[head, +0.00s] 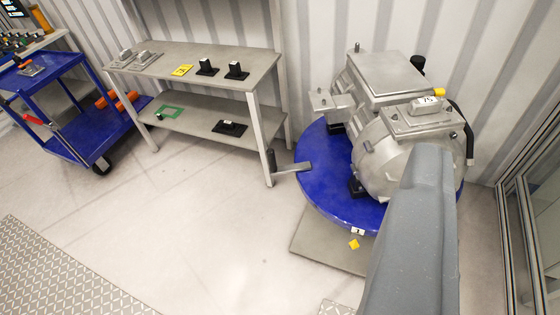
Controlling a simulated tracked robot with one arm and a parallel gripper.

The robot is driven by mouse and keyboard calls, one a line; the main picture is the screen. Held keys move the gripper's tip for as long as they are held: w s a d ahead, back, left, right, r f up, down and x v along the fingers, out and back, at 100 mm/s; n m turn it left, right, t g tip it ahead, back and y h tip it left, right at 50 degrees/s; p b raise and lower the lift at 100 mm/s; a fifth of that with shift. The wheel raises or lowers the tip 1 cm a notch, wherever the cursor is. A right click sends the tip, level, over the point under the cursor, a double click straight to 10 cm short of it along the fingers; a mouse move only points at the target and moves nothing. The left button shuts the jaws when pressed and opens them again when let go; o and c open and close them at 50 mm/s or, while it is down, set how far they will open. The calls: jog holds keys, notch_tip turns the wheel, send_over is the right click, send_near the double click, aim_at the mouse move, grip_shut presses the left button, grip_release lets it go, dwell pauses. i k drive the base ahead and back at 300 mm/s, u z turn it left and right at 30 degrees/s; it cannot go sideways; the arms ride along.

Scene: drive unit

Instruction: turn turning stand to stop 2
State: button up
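The turning stand (317,184) is a blue round disc at the right in the head view. It bears a large grey drive unit (388,120). A grey bar handle (291,170) sticks out from the disc's left edge. A small white label (357,231) with a dark mark, perhaps a 1, sits on the front rim. It is close above a yellow diamond marker (353,244) on the grey base plate (318,248). A grey link of my arm hides the disc's front right. My gripper is not in view.
A grey two-level bench (215,68) with small black and grey parts stands left of the stand, close to the handle. A blue cart (62,85) stands farther left. A glazed frame (530,230) borders the right. The floor at front left is clear.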

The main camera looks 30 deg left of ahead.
aim_at(349, 162)
jog(key=k, duration=1.1)
jog(key=u, duration=0.5)
jog(key=i, duration=1.9)
jog(key=z, duration=0.35)
